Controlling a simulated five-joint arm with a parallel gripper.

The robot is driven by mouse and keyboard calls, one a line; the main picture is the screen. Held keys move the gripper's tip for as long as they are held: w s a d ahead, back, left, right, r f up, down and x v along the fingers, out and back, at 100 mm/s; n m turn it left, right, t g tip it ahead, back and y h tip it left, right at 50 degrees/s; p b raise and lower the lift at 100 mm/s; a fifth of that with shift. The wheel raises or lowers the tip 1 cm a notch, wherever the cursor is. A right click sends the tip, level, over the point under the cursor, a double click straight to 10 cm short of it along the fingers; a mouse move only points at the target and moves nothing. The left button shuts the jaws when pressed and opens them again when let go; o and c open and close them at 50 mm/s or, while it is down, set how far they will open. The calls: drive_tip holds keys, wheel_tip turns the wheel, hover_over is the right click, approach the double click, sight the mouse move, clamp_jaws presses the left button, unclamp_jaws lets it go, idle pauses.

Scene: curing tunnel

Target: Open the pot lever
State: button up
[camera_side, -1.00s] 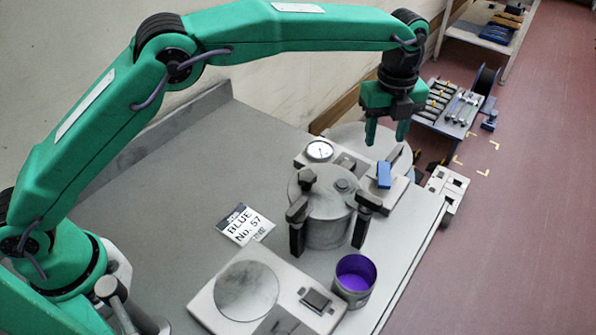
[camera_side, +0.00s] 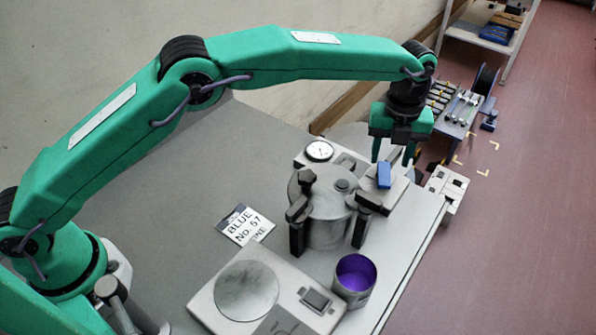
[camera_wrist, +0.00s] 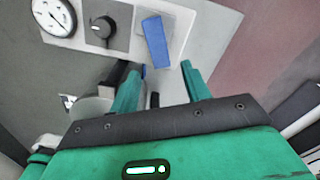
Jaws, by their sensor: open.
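The grey pot (camera_side: 325,212) stands on the bench in the side view, with a round lid and dark clamp pieces around it. A dark bar stands up on the lid's left. In the wrist view only part of the pot (camera_wrist: 92,106) shows, behind my left finger. A dark bar with a small blue tip (camera_wrist: 143,71) is beside that finger; I cannot tell if it is the lever. My gripper (camera_side: 392,161) is open and empty, pointing down near a blue block (camera_side: 384,175). In the wrist view my gripper (camera_wrist: 159,68) has its fingers apart, short of the blue block (camera_wrist: 156,42).
A grey panel with a gauge (camera_side: 319,150) and knob lies behind the pot. A purple-lined cup (camera_side: 355,279) and a device with a round plate (camera_side: 246,290) are in front. A label card (camera_side: 245,224) lies left of the pot. The bench's right edge is near my gripper.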

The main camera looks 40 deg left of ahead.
sight(385, 178)
drive_tip(key=shift+f, duration=2.7)
drive_tip(key=shift+c, duration=0.2)
drive_tip(key=c, duration=0.9)
